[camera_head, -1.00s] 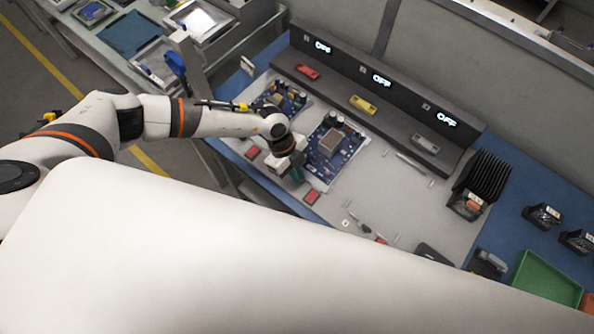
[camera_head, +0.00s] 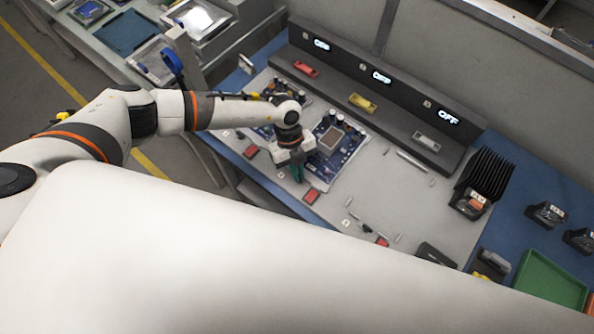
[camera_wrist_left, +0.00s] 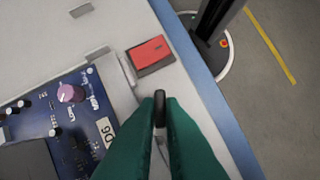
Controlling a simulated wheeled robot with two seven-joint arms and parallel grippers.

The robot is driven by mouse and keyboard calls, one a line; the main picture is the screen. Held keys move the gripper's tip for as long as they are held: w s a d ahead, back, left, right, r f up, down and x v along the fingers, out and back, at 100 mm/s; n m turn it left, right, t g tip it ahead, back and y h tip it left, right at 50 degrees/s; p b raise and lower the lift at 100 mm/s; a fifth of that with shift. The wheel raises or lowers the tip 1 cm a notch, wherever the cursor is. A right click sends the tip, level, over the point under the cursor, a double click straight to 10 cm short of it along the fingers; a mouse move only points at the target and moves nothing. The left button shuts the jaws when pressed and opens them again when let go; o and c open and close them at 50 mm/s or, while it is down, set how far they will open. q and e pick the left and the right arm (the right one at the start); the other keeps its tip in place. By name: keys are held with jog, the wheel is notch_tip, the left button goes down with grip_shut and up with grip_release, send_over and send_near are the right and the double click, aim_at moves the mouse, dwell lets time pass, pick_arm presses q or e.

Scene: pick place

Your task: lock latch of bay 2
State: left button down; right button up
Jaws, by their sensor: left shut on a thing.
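The middle bay has a blue circuit board (camera_head: 345,150) below a yellow block (camera_head: 362,103) and a lit display (camera_head: 382,76). The display's short word is too small to read surely; it is not OFF. My left gripper (camera_head: 297,174) is at the board's near left edge, pointing down. In the left wrist view its green fingers (camera_wrist_left: 163,135) are shut on a dark, round-ended latch handle (camera_wrist_left: 160,98). Most of the latch is hidden by the fingers. A red block (camera_wrist_left: 151,54) lies just beyond, apart from the fingers. My right gripper is out of view.
The left and right displays (camera_head: 448,117) read OFF. Black fins (camera_head: 485,180) and a green tray (camera_head: 549,281) stand to the right. The bench right of the board holds small metal pins.

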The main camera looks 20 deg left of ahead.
pick_arm(q)
jog(key=m, duration=0.1)
jog(key=m+y+b, duration=0.1)
jog(key=m, duration=0.1)
jog(key=shift+w+d, duration=0.15)
jog(key=shift+w, duration=0.05)
jog(key=m+b, duration=0.1)
jog(key=m+g+y+b, duration=0.1)
jog(key=m, duration=0.1)
jog(key=shift+d+f+m+b, duration=0.1)
jog(key=shift+d+m+b, duration=0.1)
jog(key=shift+m+b, duration=0.15)
jog(key=m+y+b, duration=0.1)
jog(key=m+b, duration=0.2)
jog(key=m, duration=0.1)
jog(key=shift+d+y, duration=0.15)
jog(key=shift+y, duration=0.25)
jog(key=shift+m+y+b, duration=0.5)
jog(key=shift+m+b, duration=0.1)
jog(key=shift+m, duration=0.35)
jog(key=shift+d+r, duration=0.1)
jog(key=shift+r, duration=0.1)
jog(key=c, duration=1.5)
grip_release()
jog(key=shift+c, duration=0.2)
